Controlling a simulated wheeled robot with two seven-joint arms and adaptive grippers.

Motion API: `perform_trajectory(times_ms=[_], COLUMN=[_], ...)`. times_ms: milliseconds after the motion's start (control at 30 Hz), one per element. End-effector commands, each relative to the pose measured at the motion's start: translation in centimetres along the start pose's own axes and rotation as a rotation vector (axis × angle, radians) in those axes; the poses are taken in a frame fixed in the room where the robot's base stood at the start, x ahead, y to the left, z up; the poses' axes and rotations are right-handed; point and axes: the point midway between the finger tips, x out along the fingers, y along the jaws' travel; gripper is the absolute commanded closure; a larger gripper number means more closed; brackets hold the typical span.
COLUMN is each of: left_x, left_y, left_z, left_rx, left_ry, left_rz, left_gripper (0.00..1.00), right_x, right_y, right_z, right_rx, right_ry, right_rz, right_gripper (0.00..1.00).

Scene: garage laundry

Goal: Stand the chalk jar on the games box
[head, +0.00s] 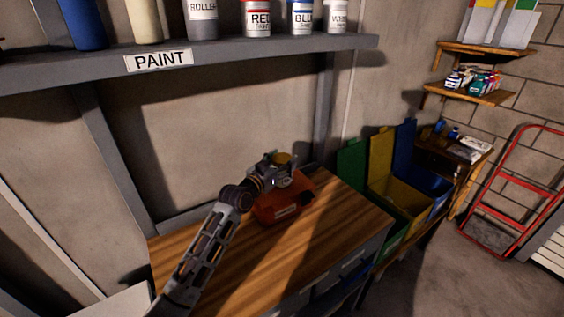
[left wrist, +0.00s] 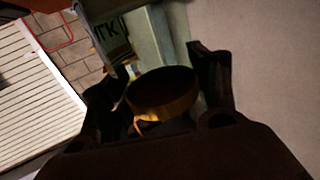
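The games box (head: 282,209) appears to be the orange box with a pale label on the wooden workbench. My left gripper (head: 281,168) is over it, at its back part. A round yellow-brown lidded thing, which I take for the chalk jar (head: 284,158), stands between its fingers. In the left wrist view the jar's round top (left wrist: 163,92) fills the space between the two dark fingers, which look closed on its sides. The jar's lower part is hidden by the gripper, so I cannot tell whether it touches the box. My right gripper is not in view.
The workbench top (head: 335,225) is clear around the box. A grey shelf (head: 270,50) with paint cans and rollers runs above. Green, yellow and blue bins (head: 420,188) stand right of the bench. A red hand truck (head: 510,190) leans at the far right.

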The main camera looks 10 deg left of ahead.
Motion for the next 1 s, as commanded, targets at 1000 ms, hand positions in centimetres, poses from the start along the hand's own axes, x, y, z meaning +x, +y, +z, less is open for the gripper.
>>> perform_trajectory(times_ms=[1000], left_x=[-2.5], left_y=[0.0], left_z=[-0.2], left_rx=[0.000], left_ry=[0.000], left_rz=[-0.001], left_gripper=[0.18], right_x=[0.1], right_y=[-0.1], right_z=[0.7], right_rx=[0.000], right_ry=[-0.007], right_rz=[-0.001], right_gripper=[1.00])
